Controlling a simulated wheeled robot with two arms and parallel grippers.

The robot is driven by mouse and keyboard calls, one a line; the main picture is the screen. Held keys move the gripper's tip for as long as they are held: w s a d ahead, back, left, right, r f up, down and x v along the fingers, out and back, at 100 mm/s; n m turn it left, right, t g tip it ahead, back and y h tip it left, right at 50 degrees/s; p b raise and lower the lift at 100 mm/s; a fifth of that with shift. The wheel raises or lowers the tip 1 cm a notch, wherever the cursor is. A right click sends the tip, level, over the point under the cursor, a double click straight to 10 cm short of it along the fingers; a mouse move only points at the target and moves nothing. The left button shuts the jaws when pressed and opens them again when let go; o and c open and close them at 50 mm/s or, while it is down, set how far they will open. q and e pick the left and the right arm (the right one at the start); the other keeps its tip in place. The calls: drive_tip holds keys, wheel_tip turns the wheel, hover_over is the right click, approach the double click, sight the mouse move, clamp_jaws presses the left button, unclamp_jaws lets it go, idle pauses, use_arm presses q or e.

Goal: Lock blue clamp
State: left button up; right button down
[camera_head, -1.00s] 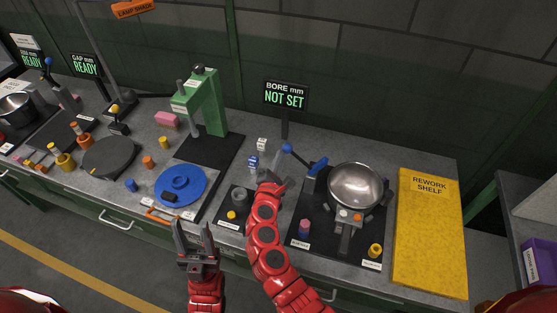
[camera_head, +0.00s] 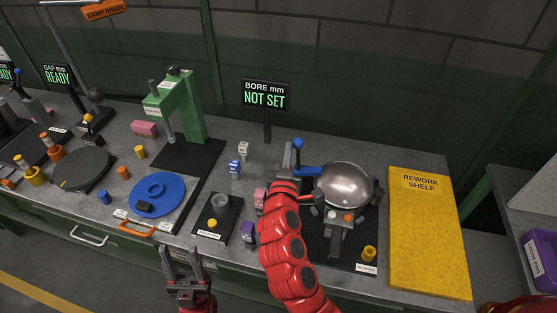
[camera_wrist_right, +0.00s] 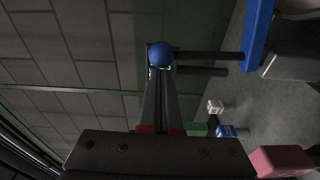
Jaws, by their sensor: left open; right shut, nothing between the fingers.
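The blue clamp stands at the left side of the metal pot (camera_head: 346,186). Its blue ball knob (camera_head: 298,143) is up on an upright lever, and its blue arm (camera_head: 308,171) lies roughly level with its end at the pot's rim. In the right wrist view the blue knob (camera_wrist_right: 159,54) shows just beyond the tips of my right gripper (camera_wrist_right: 160,76), which is shut and empty; I cannot tell whether they touch. The blue arm (camera_wrist_right: 258,30) is at the right there. My left gripper (camera_head: 182,252) is open and empty in front of the bench.
The "NOT SET" sign (camera_head: 265,95) stands behind. Small blocks, a pink one (camera_head: 260,198) and a purple one (camera_head: 248,233), are left of my right arm. The green press (camera_head: 176,108) is further left. The yellow rework shelf (camera_head: 428,230) at right is bare.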

sight(301, 147)
drive_tip(key=shift+s+d+m+b, duration=0.25)
drive_tip(key=shift+d+m+b, duration=0.5)
drive_tip(key=shift+m+b, duration=0.05)
drive_tip(key=shift+s+d+m+b, duration=0.2)
drive_tip(key=shift+d+m+b, duration=0.55)
drive_tip(key=shift+m, duration=0.05)
drive_tip(key=shift+r, duration=0.1)
